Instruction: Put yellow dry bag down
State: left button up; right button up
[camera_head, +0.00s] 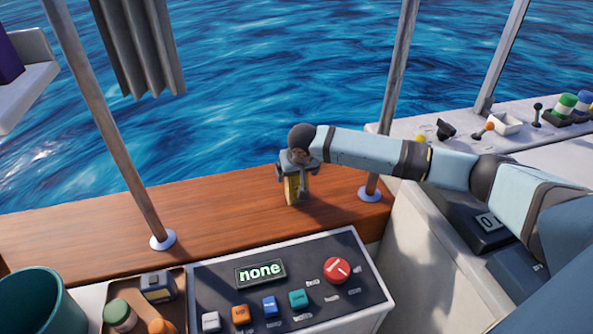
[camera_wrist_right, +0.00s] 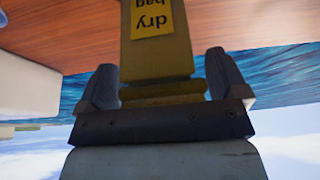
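The yellow dry bag (camera_head: 292,187) is in my right gripper (camera_head: 295,170), over the wooden ledge (camera_head: 235,215) in the head view. My left gripper is not in view.
A control panel (camera_head: 210,285) with a "none" display, several coloured buttons and a red knob (camera_head: 337,270) stands in front of the ledge. Metal posts (camera_head: 110,130) rise from the ledge. A teal bucket (camera_head: 40,305) and a tray (camera_head: 178,312) are at lower left. Water lies beyond.

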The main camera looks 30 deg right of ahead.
jog(key=shift+o, duration=0.3)
jog(key=p+v, duration=0.1)
jog(key=v, duration=1.1)
jog(key=shift+r, duration=0.15)
